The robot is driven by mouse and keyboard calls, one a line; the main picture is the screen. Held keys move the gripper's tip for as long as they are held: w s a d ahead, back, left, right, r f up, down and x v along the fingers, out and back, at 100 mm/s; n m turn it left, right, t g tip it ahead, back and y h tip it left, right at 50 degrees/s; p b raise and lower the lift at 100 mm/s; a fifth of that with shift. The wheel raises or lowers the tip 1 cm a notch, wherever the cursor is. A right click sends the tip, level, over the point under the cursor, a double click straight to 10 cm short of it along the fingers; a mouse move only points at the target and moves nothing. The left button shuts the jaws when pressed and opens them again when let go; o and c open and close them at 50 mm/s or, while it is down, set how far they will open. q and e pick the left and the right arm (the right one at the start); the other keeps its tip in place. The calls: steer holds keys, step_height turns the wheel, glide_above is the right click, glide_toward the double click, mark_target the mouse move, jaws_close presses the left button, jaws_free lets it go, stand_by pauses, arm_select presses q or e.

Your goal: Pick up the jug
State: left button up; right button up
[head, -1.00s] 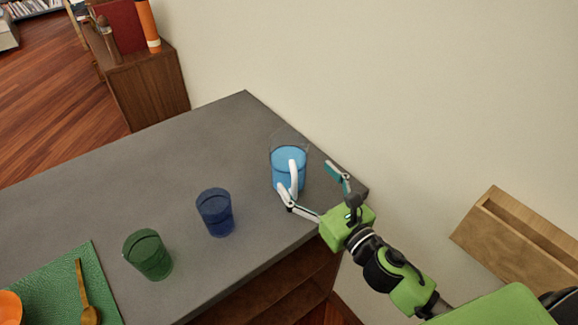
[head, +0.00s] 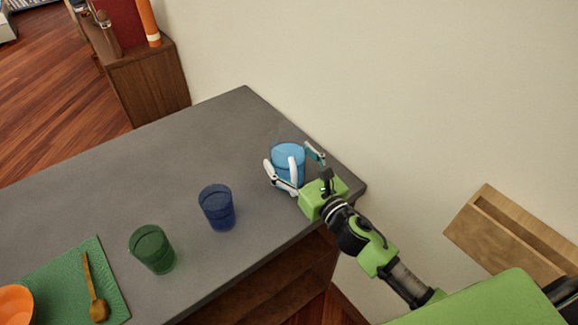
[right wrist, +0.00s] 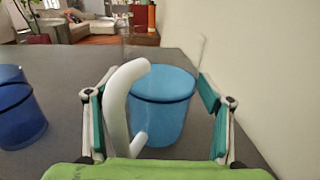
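The jug (head: 288,153) is clear with blue contents and a white handle, and stands upright near the counter's far right end. In the right wrist view the jug (right wrist: 165,95) is straight ahead, its white handle toward me. My right gripper (head: 292,164) is open, with one finger on each side of the jug and its handle. In the right wrist view the fingers of my right gripper (right wrist: 150,112) are spread wide, with gaps showing beside the jug. My left gripper is not in view.
A dark blue glass (head: 217,208) and a green glass (head: 153,249) stand left of the jug on the grey counter (head: 130,190). A green placemat (head: 62,285) with a wooden spoon (head: 97,305) and an orange bowl (head: 14,305) lies at lower left. The wall (head: 380,90) is close on the right.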

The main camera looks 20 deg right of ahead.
mark_target(290, 161)
steer(key=c, duration=1.2)
steer(key=shift+w+r, duration=0.1)
steer(key=shift+r, duration=0.05)
steer(key=c, duration=0.3)
steer(key=shift+r+p, duration=1.8)
steer(key=s+r+p, duration=0.1)
steer(key=r+p, duration=0.1)
steer(key=s+a+r+p, duration=0.1)
steer(key=s+r+p, duration=0.3)
steer(key=shift+a+r, duration=0.2)
steer(key=shift+a, duration=0.15)
steer(key=s+a+r, duration=0.2)
steer(key=s+r, duration=0.1)
steer(key=s, duration=0.5)
steer(key=shift+s+a+p, duration=0.15)
steer(key=shift+a+p, duration=0.25)
steer(key=shift+p, duration=0.05)
